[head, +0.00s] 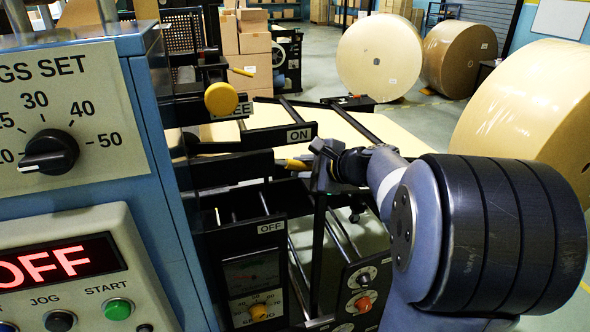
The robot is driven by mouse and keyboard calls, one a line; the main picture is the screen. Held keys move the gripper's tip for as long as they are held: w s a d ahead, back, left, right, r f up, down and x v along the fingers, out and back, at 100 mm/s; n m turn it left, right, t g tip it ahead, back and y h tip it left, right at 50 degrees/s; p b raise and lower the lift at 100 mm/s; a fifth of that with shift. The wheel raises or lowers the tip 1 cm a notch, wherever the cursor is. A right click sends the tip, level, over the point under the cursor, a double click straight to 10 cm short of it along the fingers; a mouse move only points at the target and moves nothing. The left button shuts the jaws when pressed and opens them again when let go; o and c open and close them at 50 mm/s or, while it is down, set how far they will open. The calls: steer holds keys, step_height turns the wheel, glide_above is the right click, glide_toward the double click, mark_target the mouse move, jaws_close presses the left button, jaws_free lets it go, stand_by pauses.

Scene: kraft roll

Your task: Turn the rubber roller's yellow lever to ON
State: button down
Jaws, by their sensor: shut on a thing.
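My gripper (318,165) is at the middle of the machine, reached in from the right. It is shut on a yellow lever (294,165), whose yellow end sticks out to the left of the jaws. The lever sits just below the ON label (299,134) and well above the OFF label (271,227). The jaws hide part of the lever, and its pivot cannot be made out. The rubber roller itself cannot be told apart clearly among the dark machine parts.
Another yellow knob (221,99) stands up and left of my gripper, beside a partly hidden label. A blue control cabinet (160,150) fills the left, with a dial and an OFF display (62,262). A small panel (361,290) with knobs is below. Large paper rolls (380,57) stand behind.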

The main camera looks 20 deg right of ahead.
steer(key=shift+d+r+n+g+h+p, duration=0.2)
steer(key=shift+r+n+h+p, duration=0.45)
steer(key=shift+r+p, duration=0.45)
steer(key=shift+d+r+n+g+h+p, duration=0.1)
steer(key=shift+d+r+n+h+p, duration=0.15)
steer(key=shift+r+n+h+p, duration=0.75)
steer(key=shift+r+m+y, duration=0.25)
steer(key=shift+r+m, duration=0.1)
steer(key=shift+m, duration=0.1)
steer(key=c, duration=1.5)
jaws_free()
steer(key=shift+c, duration=0.2)
steer(key=b+v, duration=0.1)
steer(key=v, duration=1)
steer(key=shift+w+a+f, duration=0.1)
steer(key=shift+w, duration=0.05)
